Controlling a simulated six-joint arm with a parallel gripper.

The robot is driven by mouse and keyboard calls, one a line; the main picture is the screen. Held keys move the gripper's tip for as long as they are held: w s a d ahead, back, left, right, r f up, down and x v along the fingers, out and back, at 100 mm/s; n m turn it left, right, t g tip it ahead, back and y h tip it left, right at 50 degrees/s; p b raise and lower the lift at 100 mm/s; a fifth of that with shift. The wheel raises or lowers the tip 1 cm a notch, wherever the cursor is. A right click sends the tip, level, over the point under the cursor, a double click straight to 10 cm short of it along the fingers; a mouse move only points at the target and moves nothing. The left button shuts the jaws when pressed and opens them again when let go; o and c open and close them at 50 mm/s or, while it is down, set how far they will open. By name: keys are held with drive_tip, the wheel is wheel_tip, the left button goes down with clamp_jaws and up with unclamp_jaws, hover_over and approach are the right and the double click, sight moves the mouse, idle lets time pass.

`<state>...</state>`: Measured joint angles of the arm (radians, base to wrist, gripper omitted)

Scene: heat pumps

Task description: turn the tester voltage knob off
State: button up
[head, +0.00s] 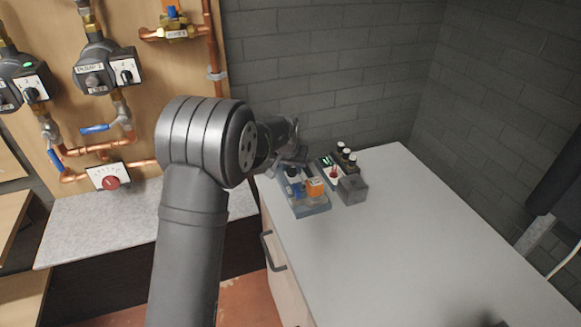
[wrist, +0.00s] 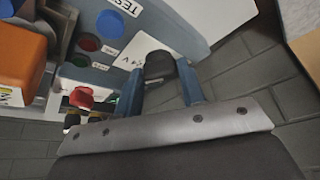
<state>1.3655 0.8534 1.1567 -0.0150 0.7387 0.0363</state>
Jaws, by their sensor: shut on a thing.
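The tester is a blue-grey box (head: 310,210) near the back left of the white worktop in the head view. Its panel (wrist: 183,32) fills the upper middle of the wrist view, with a label partly reading "TEST". My gripper (wrist: 159,72) has its two fingers on either side of a black knob (wrist: 158,62) on that panel, shut on it. A white label beside the knob ends in "V", partly hidden by a finger. The knob's pointer and setting do not show. In the head view my gripper (head: 291,157) is at the tester's back end.
A dark device (head: 351,187) with several black knobs stands close on the right.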

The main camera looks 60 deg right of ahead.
drive_tip(key=n, duration=0.2)
drive_tip(key=n+t+y, duration=0.1)
drive_tip(key=n, duration=0.1)
drive_tip(key=n+t, duration=0.1)
drive_tip(key=n, duration=0.1)
drive_tip(key=shift+s+d+n, duration=0.1)
drive_tip(key=shift+s+n, duration=0.2)
drive_tip(key=shift+n, duration=0.1)
idle(0.4)
drive_tip(key=o, duration=1)
drive_tip(key=v, duration=1.7)
drive_tip(key=shift+s+d+r, duration=0.2)
drive_tip(key=shift+s+d, duration=0.05)
drive_tip(key=shift+s, duration=0.15)
drive_tip(key=shift+f, duration=0.1)
drive_tip(key=x, duration=1.7)
drive_tip(key=shift+w+a+f, duration=0.1)
drive_tip(key=shift+w+a, duration=0.1)
drive_tip(key=shift+w, duration=0.2)
